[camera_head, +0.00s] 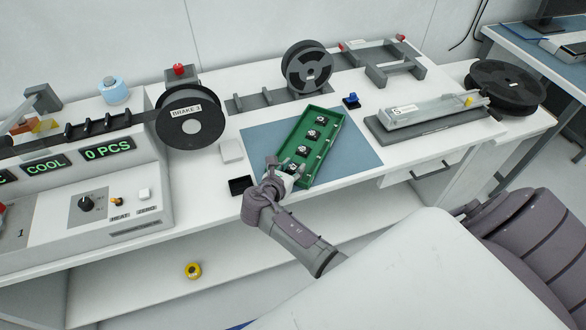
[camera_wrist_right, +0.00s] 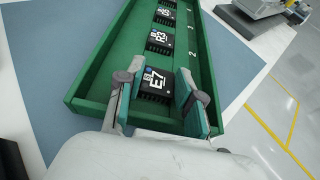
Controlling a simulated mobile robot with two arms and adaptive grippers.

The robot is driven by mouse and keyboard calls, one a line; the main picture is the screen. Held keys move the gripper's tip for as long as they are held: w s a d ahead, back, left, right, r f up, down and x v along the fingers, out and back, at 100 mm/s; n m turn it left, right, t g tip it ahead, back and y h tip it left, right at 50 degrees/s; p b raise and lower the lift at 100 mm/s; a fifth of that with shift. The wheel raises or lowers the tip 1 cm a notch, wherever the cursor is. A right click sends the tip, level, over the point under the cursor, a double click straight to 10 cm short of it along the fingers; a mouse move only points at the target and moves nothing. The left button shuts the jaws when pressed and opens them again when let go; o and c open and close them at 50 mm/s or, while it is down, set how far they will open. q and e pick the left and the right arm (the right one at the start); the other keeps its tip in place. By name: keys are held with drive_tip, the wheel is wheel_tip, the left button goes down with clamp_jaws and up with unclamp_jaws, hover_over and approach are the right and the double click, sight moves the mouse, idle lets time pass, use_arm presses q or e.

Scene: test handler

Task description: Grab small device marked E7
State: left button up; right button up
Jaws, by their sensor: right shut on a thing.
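The small black device marked E7 (camera_wrist_right: 155,84) sits at the near end of the green tray (camera_wrist_right: 110,62), its white lettering facing up. My right gripper (camera_wrist_right: 160,80) has one finger on each side of it and is shut on it. The device appears to be still down in the tray. In the head view my right gripper (camera_head: 287,172) reaches over the near end of the green tray (camera_head: 331,150) and partly hides the device. My left gripper is not in view.
Device R3 (camera_wrist_right: 160,39) and another beyond it stand in the same tray row. The tray lies on a blue mat (camera_head: 357,160). A small black box (camera_head: 240,185) and a white square block (camera_head: 231,150) stand left. A reel (camera_head: 190,122) stands behind left.

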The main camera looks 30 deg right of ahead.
drive_tip(key=shift+s+f, duration=0.15)
drive_tip(key=shift+f, duration=0.1)
